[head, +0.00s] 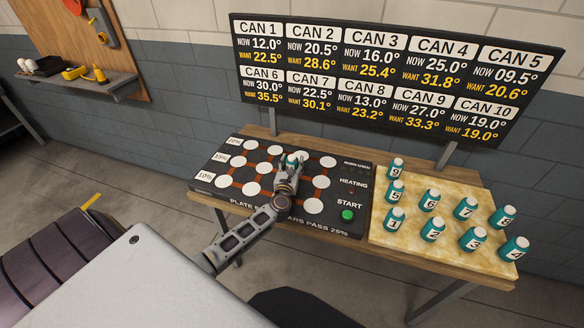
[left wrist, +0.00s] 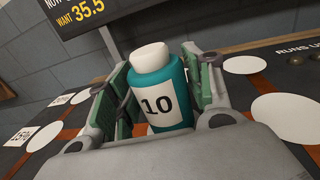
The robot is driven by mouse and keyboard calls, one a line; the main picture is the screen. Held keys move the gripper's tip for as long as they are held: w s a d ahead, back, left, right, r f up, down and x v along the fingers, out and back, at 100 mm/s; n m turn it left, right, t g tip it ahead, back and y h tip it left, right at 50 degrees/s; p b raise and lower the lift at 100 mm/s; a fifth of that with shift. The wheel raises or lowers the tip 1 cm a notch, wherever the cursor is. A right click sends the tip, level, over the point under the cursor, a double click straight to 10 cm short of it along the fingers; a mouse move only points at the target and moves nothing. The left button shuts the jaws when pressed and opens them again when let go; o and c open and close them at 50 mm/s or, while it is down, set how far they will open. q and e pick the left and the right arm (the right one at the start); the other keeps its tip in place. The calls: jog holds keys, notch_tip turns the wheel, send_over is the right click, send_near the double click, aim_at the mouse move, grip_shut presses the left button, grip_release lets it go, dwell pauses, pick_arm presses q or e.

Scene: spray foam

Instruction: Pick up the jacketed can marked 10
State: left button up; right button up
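The jacketed can marked 10 (left wrist: 158,98) has a teal jacket, a white cap and a white label, and faces the left wrist camera. In the left wrist view the two green-padded fingers of the left gripper (left wrist: 160,90) press against both sides of the can. The can's base is hidden, so I cannot tell whether it touches the panel. My right gripper is not in view.
Several other numbered teal cans, such as can 6 (head: 430,200), stand on the yellowish mat (head: 400,240) at the right. A green START button (head: 347,215) is on the panel. A temperature board (head: 390,75) stands behind, showing CAN 10 at 19.0, want 19.0.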

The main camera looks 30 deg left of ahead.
pick_arm(q)
jog(key=c, duration=0.6)
jog(key=shift+r, duration=0.15)
jog(key=shift+r+p, duration=1.65)
jog(key=shift+r, duration=3.25)
